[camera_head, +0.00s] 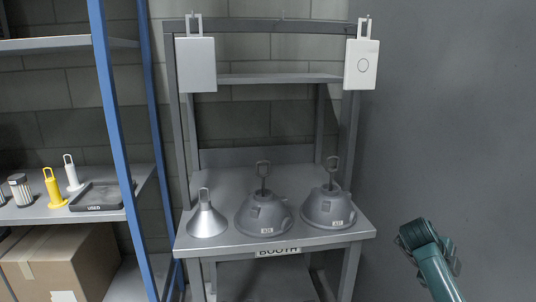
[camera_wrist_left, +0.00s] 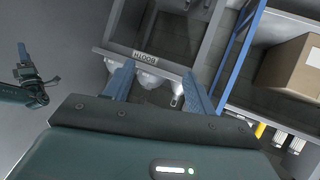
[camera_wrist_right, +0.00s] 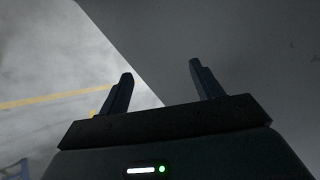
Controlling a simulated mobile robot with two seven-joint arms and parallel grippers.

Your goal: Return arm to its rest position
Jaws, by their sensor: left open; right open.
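My left gripper (camera_wrist_left: 159,70) is open and empty in the left wrist view, with the booth bench beyond its fingers. My right gripper (camera_wrist_right: 161,68) is open and empty in the right wrist view, facing a plain grey surface. Part of my right arm (camera_head: 434,262) shows at the lower right of the head view, to the right of the booth bench. It also shows at the left of the left wrist view (camera_wrist_left: 28,88). On the grey booth bench (camera_head: 225,182) stand a small cone hood (camera_head: 207,222) and two larger grey hoods (camera_head: 264,215) (camera_head: 329,209), each with a top loop.
Two white plates (camera_head: 196,65) (camera_head: 361,66) hang from the booth frame's top bar. At left, a blue-post shelf (camera_head: 110,110) holds a yellow handled item (camera_head: 53,188), a white one (camera_head: 72,174) and a dark tray (camera_head: 97,198). A cardboard box (camera_head: 60,265) sits below.

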